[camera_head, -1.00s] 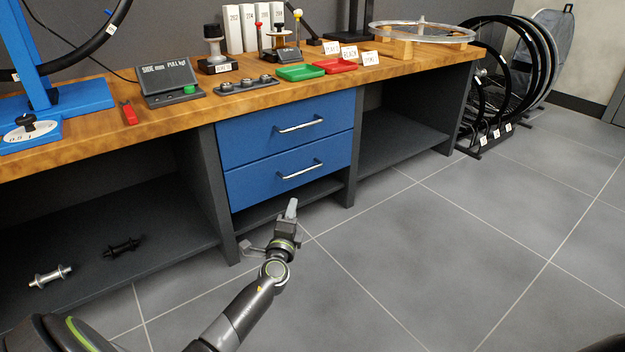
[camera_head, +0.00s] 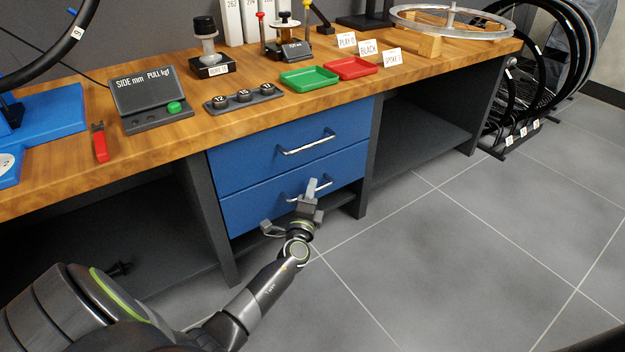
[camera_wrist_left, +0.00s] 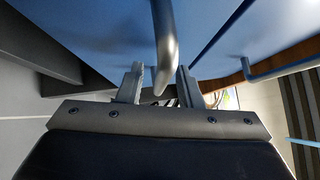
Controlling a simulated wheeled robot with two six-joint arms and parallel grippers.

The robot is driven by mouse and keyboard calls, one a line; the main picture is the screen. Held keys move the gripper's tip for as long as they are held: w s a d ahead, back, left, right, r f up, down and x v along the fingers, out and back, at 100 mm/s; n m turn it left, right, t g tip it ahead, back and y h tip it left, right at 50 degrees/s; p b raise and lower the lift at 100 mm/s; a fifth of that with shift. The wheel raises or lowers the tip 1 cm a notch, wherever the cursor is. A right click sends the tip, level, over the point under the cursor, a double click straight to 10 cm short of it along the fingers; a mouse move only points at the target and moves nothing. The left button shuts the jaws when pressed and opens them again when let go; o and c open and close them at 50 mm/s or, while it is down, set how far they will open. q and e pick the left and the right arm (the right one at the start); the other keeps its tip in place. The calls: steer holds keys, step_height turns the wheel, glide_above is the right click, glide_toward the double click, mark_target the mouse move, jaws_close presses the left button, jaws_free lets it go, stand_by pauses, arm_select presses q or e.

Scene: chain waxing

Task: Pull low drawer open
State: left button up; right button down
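The low blue drawer (camera_head: 240,208) is the lower of two drawers under the wooden bench and looks shut. Its silver bar handle (camera_head: 325,186) shows partly behind my left gripper (camera_head: 312,187). In the left wrist view, the low handle (camera_wrist_left: 164,50) reaches down between the two fingertips of my left gripper (camera_wrist_left: 158,82). The fingers stand apart on either side of it, with a gap visible, so the gripper is open around the handle's end. The upper drawer (camera_head: 245,155) is shut, with its own silver handle (camera_head: 308,143). My right gripper is not in view.
Open shelf bays flank the drawers. The grey tiled floor (camera_head: 440,260) in front and to the right is clear. Wheels stand at the far right.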

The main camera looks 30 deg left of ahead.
arm_select(q)
steer(key=shift+w, duration=0.15)
jaws_close()
stand_by(0.4)
